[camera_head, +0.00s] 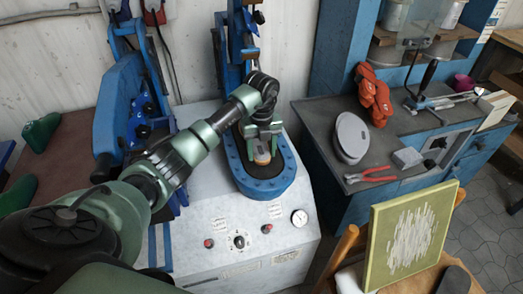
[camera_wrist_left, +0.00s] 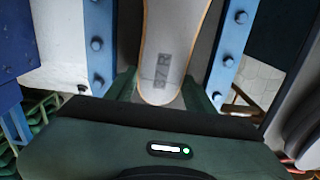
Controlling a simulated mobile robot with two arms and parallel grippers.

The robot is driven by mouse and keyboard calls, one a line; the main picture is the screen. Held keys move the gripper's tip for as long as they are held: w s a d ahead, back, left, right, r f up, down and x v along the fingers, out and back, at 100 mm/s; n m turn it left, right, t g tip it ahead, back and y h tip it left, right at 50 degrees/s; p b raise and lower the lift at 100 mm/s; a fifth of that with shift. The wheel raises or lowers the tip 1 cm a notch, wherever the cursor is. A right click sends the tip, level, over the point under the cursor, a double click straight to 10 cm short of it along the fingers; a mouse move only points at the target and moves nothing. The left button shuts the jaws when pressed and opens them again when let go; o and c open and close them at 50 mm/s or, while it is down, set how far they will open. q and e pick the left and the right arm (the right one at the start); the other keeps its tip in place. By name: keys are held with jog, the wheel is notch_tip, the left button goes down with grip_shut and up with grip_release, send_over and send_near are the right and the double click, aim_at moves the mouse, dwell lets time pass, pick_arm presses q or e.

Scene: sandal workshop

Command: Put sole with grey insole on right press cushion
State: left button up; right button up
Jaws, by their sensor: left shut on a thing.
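My left gripper (camera_head: 264,137) is shut on the sole with grey insole (camera_head: 262,158), with its toe or heel end showing below the fingers. In the left wrist view the sole (camera_wrist_left: 177,40) lies lengthwise between the two fingers (camera_wrist_left: 160,90), with dark printed marks and a tan edge. The sole is over the right press cushion (camera_head: 262,188), a long oval with a bolted blue rim. The rim (camera_wrist_left: 234,45) runs along both sides of the sole. Whether the sole touches the cushion is hard to tell. My right gripper is not in view.
The blue press frame (camera_head: 230,50) rises behind the cushion. Another blue press part (camera_head: 118,110) stands to the left. On the bench at right are a grey oval piece (camera_head: 351,136), red pliers (camera_head: 369,175) and orange gloves (camera_head: 374,95). A green-framed panel (camera_head: 380,245) stands in front.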

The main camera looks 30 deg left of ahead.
pick_arm(q)
jog(key=shift+f, duration=0.3)
jog(key=o, duration=1.3)
jog(key=shift+o, duration=0.2)
